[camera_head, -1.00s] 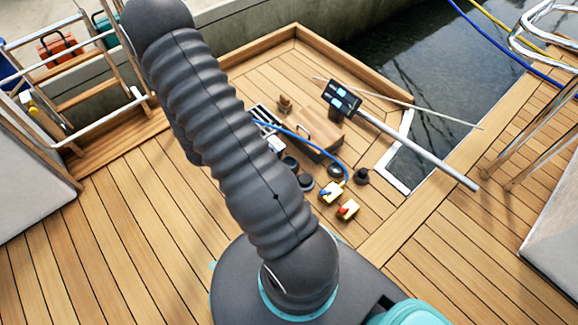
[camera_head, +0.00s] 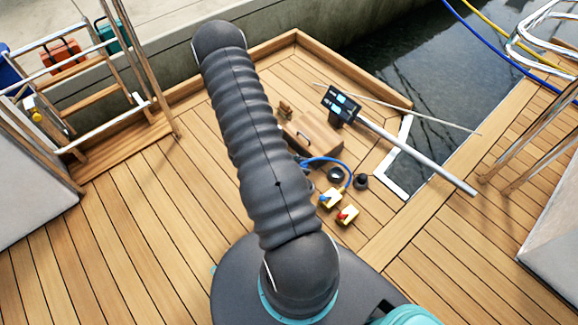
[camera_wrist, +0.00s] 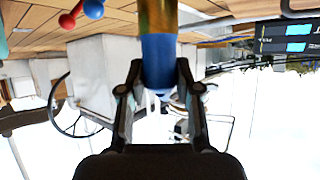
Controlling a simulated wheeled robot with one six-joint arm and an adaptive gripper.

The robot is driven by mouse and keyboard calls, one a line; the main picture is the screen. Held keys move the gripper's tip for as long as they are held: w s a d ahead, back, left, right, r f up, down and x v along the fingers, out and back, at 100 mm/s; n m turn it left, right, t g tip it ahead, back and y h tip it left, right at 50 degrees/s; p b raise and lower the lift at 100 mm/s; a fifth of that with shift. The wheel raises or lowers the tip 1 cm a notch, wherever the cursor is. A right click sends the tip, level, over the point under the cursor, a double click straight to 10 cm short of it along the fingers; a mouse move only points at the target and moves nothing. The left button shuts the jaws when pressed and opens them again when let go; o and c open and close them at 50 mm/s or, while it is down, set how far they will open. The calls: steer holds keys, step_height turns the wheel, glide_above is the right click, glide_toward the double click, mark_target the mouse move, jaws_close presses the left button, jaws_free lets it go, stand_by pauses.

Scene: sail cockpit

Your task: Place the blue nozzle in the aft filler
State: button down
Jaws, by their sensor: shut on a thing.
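My gripper (camera_wrist: 158,78) is shut on the blue nozzle (camera_wrist: 158,62), which shows in the wrist view as a blue cylinder with a brass-coloured section above it. My arm hides the gripper and nozzle in the head view. A blue hose (camera_head: 325,160) comes out from behind my arm and curves down toward a yellow block with a blue top (camera_head: 330,197). A second yellow block with a red top (camera_head: 347,213) sits beside it. Black round fittings (camera_head: 335,175) and (camera_head: 361,181) are on the deck nearby. I cannot tell which is the aft filler.
A wooden box (camera_head: 318,130) with a handle stands behind the fittings. A dark display unit (camera_head: 341,104) is fixed near a long grey bar (camera_head: 420,157). Water lies past the deck edge. The planked deck at left (camera_head: 140,220) is clear.

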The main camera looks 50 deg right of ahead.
steer(key=shift+w+d+f+b, duration=0.35)
steer(key=shift+w+d+f, duration=0.15)
steer(key=shift+w+f, duration=1.05)
steer(key=shift+w+d+f+b, duration=0.35)
steer(key=shift+w+d+f, duration=0.2)
steer(key=shift+w+f, duration=1.05)
steer(key=shift+w+d+f+b, duration=0.35)
steer(key=shift+w+d+f, duration=0.15)
steer(key=shift+w+f, duration=1.05)
steer(key=shift+s+f, duration=0.15)
steer(key=shift+f, duration=0.15)
steer(key=c, duration=0.8)
jaws_free()
